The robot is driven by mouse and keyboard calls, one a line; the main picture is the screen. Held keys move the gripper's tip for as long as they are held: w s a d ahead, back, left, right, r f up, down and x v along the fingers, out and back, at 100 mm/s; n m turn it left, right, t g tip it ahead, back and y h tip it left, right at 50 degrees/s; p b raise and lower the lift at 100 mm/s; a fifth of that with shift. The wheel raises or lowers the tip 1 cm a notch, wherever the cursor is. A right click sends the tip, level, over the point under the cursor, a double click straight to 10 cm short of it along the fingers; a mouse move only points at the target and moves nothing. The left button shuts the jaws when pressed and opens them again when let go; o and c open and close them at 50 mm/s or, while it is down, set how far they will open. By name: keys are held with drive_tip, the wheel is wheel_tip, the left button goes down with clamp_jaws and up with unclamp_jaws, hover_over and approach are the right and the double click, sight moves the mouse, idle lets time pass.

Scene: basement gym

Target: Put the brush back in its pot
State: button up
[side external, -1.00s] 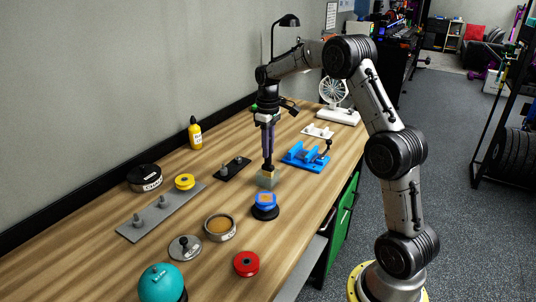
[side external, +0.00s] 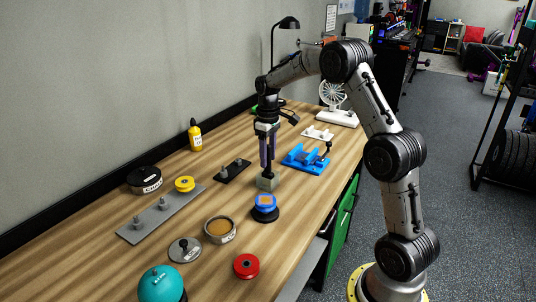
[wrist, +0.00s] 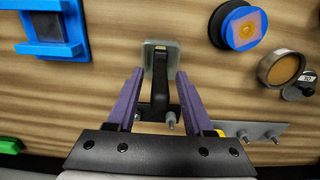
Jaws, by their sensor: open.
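The pot (side external: 267,183) is a small grey-green square block on the wooden bench, left of the blue fixture in the wrist-to-bench reach of my arm. It also shows in the wrist view (wrist: 176,50). The brush has a black handle (wrist: 159,95) that stands up from the pot's opening. A narrow tan part shows at its lower end; the rest of that end is hidden inside the pot. My gripper (wrist: 160,76) is open, with its purple fingers on either side of the handle and apparently clear of it. In the side view my gripper (side external: 267,164) is just above the pot.
A blue fixture (side external: 305,160) stands right of the pot. A blue-topped round piece (side external: 265,203) sits close in front. A black plate (side external: 232,171) with a peg lies to the left. A grey pegged plate (side external: 160,222) and a tan-filled bowl (side external: 220,230) are farther left.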

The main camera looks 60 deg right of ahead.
wheel_tip(320, 180, up, 11)
drive_tip(key=shift+r, duration=0.15)
drive_tip(key=shift+s+a+r, duration=0.1)
drive_tip(key=shift+a+r, duration=0.05)
drive_tip(key=shift+r, duration=0.45)
drive_tip(key=s+a+r+t, duration=0.2)
drive_tip(key=s+a+r, duration=0.1)
drive_tip(key=s+a, duration=0.35)
drive_tip(key=s+a+r+t, duration=0.1)
drive_tip(key=s+a+r, duration=0.2)
drive_tip(key=s+a, duration=0.4)
drive_tip(key=s+a+f+t, duration=0.1)
drive_tip(key=s+a+f, duration=0.2)
drive_tip(key=s, duration=0.3)
drive_tip(key=s+a+f+t, duration=0.1)
drive_tip(key=s+a+f, duration=0.3)
drive_tip(key=s, duration=0.3)
drive_tip(key=shift+a+t, duration=0.3)
drive_tip(key=shift+a, duration=0.3)
